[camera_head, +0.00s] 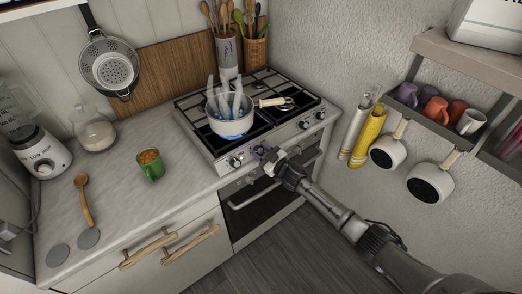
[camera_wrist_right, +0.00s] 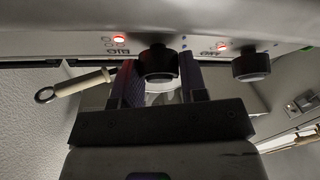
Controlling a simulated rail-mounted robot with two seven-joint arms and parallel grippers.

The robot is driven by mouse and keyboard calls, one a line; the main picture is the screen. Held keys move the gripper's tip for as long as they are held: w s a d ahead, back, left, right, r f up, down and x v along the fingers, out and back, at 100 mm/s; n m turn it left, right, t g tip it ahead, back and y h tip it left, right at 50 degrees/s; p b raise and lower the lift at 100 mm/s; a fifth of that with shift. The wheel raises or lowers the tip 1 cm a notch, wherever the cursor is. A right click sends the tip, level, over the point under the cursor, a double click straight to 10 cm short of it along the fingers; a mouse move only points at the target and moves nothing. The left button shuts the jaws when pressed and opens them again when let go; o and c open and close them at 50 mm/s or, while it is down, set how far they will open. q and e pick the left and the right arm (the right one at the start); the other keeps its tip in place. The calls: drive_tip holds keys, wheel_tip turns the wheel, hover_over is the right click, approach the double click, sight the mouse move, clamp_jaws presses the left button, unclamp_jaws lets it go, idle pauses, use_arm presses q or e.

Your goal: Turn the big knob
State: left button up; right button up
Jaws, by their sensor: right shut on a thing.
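The stove (camera_head: 222,150) has several dark knobs along its front panel. My right gripper (camera_head: 264,155) is at this panel, left of its middle. In the right wrist view its two fingers (camera_wrist_right: 160,85) stand on either side of a black knob (camera_wrist_right: 158,62), shut on it. A second black knob (camera_wrist_right: 250,66) is free beside it. In the head view one knob (camera_head: 235,162) shows left of the gripper and another (camera_head: 303,124) to its right. The gripper hides the held knob in the head view. My left gripper is not in view.
A steaming pot (camera_head: 230,120) sits over a blue flame on the stove. The oven handle (camera_head: 250,197) is below the knobs. White pans (camera_head: 430,183) hang on the right wall.

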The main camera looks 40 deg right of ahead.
drive_tip(key=n+y+p, duration=0.1)
drive_tip(key=n, duration=0.2)
drive_tip(key=n+g+y+p, duration=0.1)
drive_tip(key=n, duration=0.2)
drive_tip(key=shift+d+r+g+y, duration=0.2)
drive_tip(key=shift+g+y, duration=0.1)
drive_tip(key=shift+y, duration=0.1)
drive_tip(key=n+g+y+p, duration=0.1)
drive_tip(key=n, duration=0.2)
drive_tip(key=n+g+y+p, duration=0.1)
drive_tip(key=n, duration=0.2)
drive_tip(key=shift+w+g, duration=0.1)
drive_tip(key=shift+g, duration=0.2)
drive_tip(key=shift+n+g, duration=0.3)
drive_tip(key=shift+n, duration=0.4)
drive_tip(key=o, duration=0.8)
drive_tip(key=shift+o, duration=0.5)
drive_tip(key=shift+f, duration=0.1)
drive_tip(key=shift+f, duration=0.1)
